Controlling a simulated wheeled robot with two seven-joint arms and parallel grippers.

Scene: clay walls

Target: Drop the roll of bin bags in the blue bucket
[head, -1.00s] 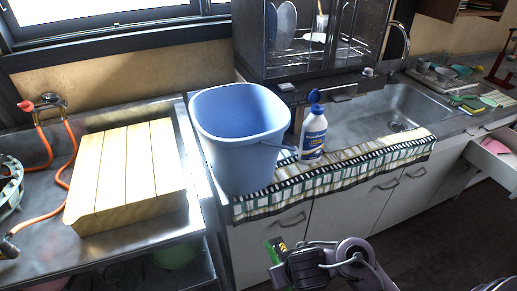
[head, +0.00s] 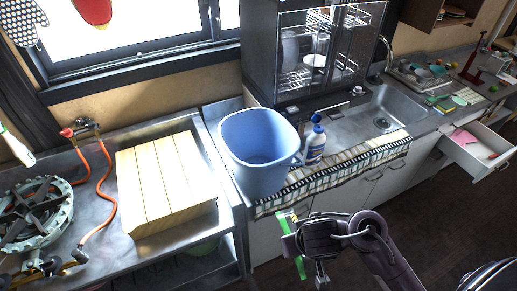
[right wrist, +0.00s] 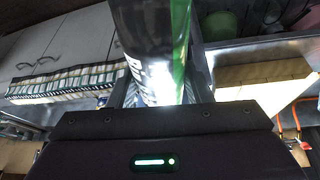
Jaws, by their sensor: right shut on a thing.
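The blue bucket (head: 262,178) stands upright and open on the counter, left of the sink; its visible inside looks empty. My right gripper (head: 292,236) is in front of the counter, below and right of the bucket and apart from it. It is shut on the roll of bin bags (head: 302,268), whose green parts show above and below the jaws. In the right wrist view the roll (right wrist: 150,40), black, white and green, stands between the fingers (right wrist: 160,88). My left gripper is not in view.
A slatted wooden board (head: 165,185) lies to the left, near a gas burner (head: 35,215). A dish cabinet (head: 300,55) stands behind. A drawer (head: 475,150) is open at right.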

